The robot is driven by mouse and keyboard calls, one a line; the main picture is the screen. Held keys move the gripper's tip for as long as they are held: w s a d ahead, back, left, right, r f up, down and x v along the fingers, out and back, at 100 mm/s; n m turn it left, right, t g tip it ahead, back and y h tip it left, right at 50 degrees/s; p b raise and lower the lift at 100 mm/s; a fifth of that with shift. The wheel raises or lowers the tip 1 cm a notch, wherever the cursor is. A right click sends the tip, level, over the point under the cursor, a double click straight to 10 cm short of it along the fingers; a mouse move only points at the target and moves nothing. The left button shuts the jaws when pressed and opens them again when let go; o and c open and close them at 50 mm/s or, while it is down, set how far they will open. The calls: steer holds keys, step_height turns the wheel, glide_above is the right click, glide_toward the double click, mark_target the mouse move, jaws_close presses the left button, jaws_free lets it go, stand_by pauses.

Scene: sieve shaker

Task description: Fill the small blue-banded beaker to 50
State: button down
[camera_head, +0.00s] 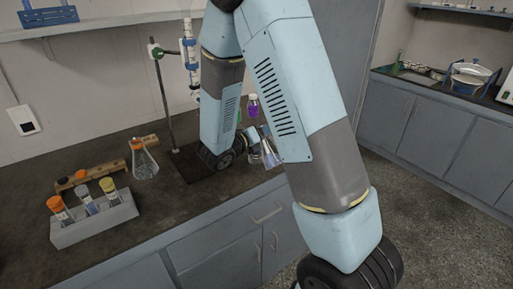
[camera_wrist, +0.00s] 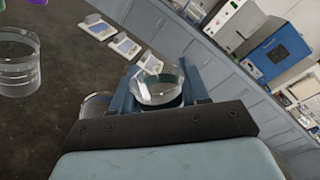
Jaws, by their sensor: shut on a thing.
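My gripper (camera_wrist: 159,80) is shut on a clear glass beaker (camera_wrist: 158,92), with one blue finger on each side of it in the wrist view. I look down over its open rim, and I cannot tell any fill level or blue band. In the head view my gripper (camera_head: 256,140) is partly hidden behind my arm, at the right side of the dark bench, with glass (camera_head: 270,156) showing beside it. Another clear glass vessel (camera_wrist: 18,66) stands on the bench at the left of the wrist view. A further glass (camera_wrist: 95,105) is partly hidden behind the gripper.
A retort stand (camera_head: 164,100) holds a blue-and-white glass column (camera_head: 189,50). A purple bottle (camera_head: 253,105) is behind my arm. White flat devices (camera_wrist: 125,46) lie near the bench edge.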

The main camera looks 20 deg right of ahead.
steer(key=shift+w+n, duration=0.1)
steer(key=shift+n, duration=0.2)
steer(key=shift+f+n+g+p, duration=0.35)
steer(key=shift+n+p, duration=0.35)
steer(key=shift+p, duration=0.35)
stand_by(0.9)
steer(key=shift+r+n+p, duration=0.15)
steer(key=shift+n+p, duration=0.65)
steer(key=shift+p, duration=0.2)
stand_by(1.5)
steer(key=shift+w+a+n+g+p, duration=0.15)
steer(key=shift+n+g+p, duration=0.1)
steer(key=shift+n+p, duration=0.7)
stand_by(2.3)
